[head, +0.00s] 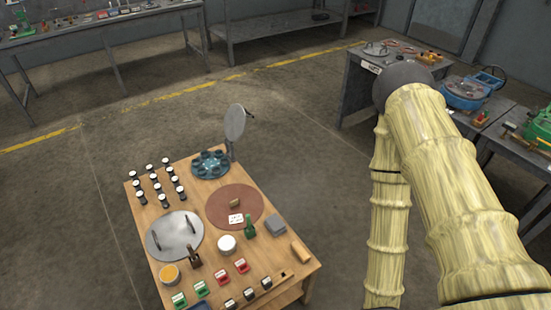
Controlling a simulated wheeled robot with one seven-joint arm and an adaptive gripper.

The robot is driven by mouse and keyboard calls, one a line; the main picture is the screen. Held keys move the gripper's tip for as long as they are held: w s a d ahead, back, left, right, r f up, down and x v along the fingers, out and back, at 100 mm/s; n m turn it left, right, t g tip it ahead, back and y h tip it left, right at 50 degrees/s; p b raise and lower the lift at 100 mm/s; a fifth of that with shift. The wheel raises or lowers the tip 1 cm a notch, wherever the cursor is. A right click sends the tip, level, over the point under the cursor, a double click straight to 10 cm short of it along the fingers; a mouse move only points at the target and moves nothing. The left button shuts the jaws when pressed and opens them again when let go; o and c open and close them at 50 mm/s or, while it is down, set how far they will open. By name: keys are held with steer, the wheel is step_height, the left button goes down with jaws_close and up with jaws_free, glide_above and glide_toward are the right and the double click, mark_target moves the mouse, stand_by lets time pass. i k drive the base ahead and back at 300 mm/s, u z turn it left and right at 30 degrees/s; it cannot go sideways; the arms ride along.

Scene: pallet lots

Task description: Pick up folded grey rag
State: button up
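The folded grey rag (276,224) lies flat near the right edge of a low wooden table (143,234). It looks like a small grey block with a flat top. A green bottle-like item (249,226) stands just left of it, and a tan block (301,250) lies in front of it. My arm shows at the right, bent at a dark joint, well apart from the rag. Its lower part runs out of the bottom of the picture. My gripper is not in view.
The table also holds a brown disc (222,212), a grey disc (171,246), a white-topped tin (227,244), an upright round plate (235,122) and several black-and-white pieces. Benches line the right and back. Open concrete floor surrounds the table.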

mark_target(277, 226)
steer(key=z, duration=2)
steer(key=i, duration=0.7)
steer(key=u, duration=3.05)
